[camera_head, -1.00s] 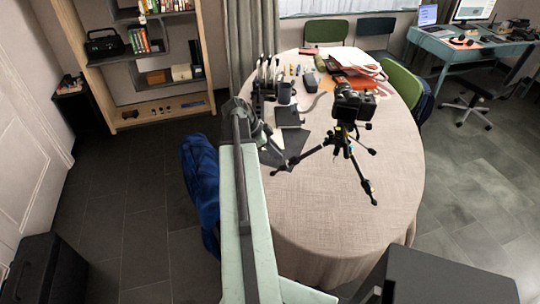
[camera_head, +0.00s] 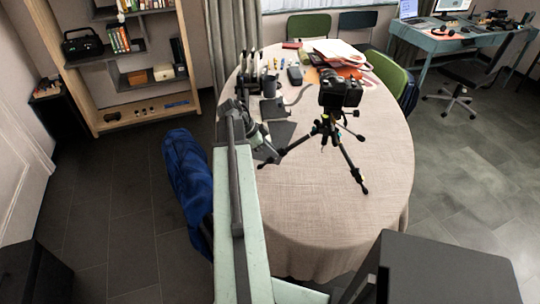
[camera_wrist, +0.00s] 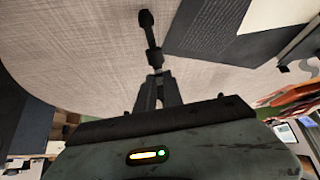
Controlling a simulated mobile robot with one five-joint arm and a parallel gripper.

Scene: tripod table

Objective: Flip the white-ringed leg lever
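A black tripod (camera_head: 331,131) with a camera (camera_head: 340,91) on top stands on the round cloth-covered table (camera_head: 350,215). Its right leg (camera_head: 350,165) reaches toward the front of the table and its left leg (camera_head: 299,143) points toward my gripper (camera_head: 265,146). Small coloured marks show near the hub, but I cannot pick out a white ring. My gripper is over the table's left side, left of the tripod. In the wrist view, a dark rod with a foot (camera_wrist: 146,18) and a knob lies ahead, above two dark converging prongs. Whether my fingers are open is unclear.
The table's front right is clear.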

